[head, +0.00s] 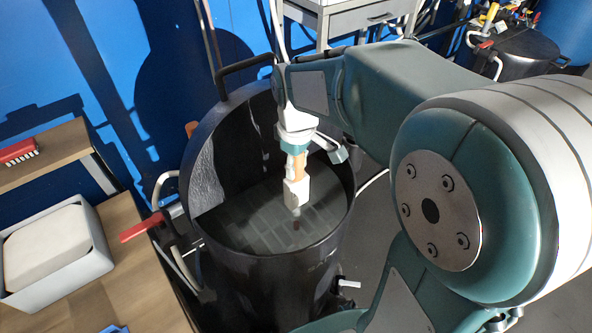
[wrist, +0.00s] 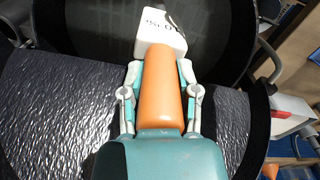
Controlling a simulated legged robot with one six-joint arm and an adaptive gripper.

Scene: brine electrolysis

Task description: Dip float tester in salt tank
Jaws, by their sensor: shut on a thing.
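The salt tank (head: 275,265) is a tall black open cylinder, with dark liquid (head: 260,215) inside reflecting a grid of light patches. My gripper (head: 295,152) points down inside the tank's opening. It is shut on the orange handle of the float tester (head: 296,190), whose white block end hangs lowest. In the wrist view the orange handle of the float tester (wrist: 162,85) sits between both fingers, with the white, dark-lettered end beyond. A small dark reddish spot shows just below the tester in the head view. I cannot tell whether the tip touches the liquid.
A red-handled valve (head: 141,227) and pipes stick out at the tank's left side. A wooden bench (head: 135,260) with a grey bin (head: 58,255) stands at left. A grey cabinet (head: 345,18) stands behind.

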